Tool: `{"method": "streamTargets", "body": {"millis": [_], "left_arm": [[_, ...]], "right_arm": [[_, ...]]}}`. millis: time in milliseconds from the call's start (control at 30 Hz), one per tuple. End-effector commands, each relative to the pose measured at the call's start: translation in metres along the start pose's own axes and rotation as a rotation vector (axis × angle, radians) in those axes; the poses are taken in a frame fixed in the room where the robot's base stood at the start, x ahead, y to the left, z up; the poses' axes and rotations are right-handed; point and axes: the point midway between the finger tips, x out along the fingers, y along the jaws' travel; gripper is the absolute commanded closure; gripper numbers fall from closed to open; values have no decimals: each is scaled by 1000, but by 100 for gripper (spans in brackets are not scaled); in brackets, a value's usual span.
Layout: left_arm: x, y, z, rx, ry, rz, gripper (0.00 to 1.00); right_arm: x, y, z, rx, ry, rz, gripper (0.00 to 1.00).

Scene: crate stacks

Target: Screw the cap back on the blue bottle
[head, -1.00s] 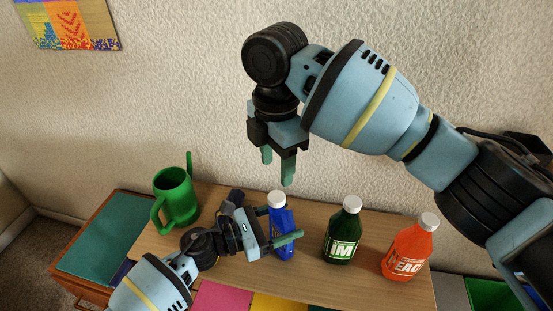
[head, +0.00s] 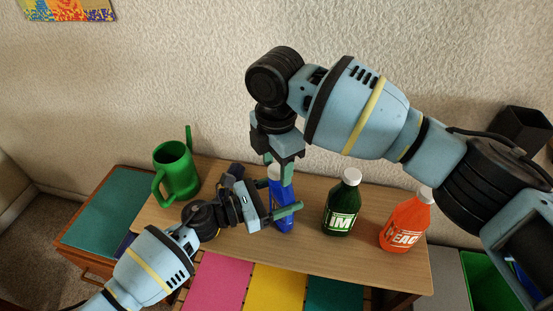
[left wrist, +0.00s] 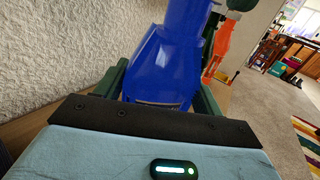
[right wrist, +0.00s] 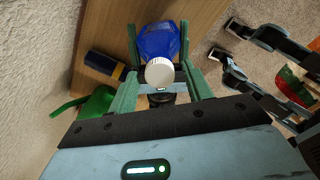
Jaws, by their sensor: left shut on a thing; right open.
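The blue bottle (head: 284,218) stands upright on the wooden table, with a white cap (right wrist: 159,71) at its top. Whether the cap is threaded on or only resting there, I cannot tell. My left gripper (head: 284,213) is shut on the bottle's body; in the left wrist view the blue body (left wrist: 165,65) sits between its fingers. My right gripper (head: 279,170) points down from above, open, its fingers on either side of the cap. In the right wrist view gaps show between the cap and these fingers. In the head view the fingers partly hide the cap.
A green bottle (head: 342,205) and an orange bottle (head: 405,225), both white-capped, stand to the right. A green watering can (head: 177,172) stands at the left. Pink (head: 220,280) and yellow (head: 275,288) panels lie at the table's front. The textured wall is close behind.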

Motion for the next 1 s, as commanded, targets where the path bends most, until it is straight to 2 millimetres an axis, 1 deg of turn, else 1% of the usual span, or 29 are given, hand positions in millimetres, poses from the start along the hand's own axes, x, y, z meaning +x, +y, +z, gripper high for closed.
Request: {"method": "streamTargets", "body": {"millis": [33,67,300,400,567,667,767,1000], "left_arm": [[0,0,0,0,0,0,73],[0,0,0,0,0,0,73],[0,0,0,0,0,0,73],[0,0,0,0,0,0,73],[0,0,0,0,0,1,73],[0,0,0,0,0,1,73],[0,0,0,-1,0,1,73],[0,0,0,0,0,1,73]], "right_arm": [[0,0,0,0,0,0,50],[0,0,0,0,0,0,53],[0,0,0,0,0,-1,84],[0,0,0,0,0,-1,96],[0,0,0,1,0,-1,97],[0,0,0,33,2,-1,97],[1,0,-1,138,2,-3,97],[1,0,-2,545,3,-4,97]]}}
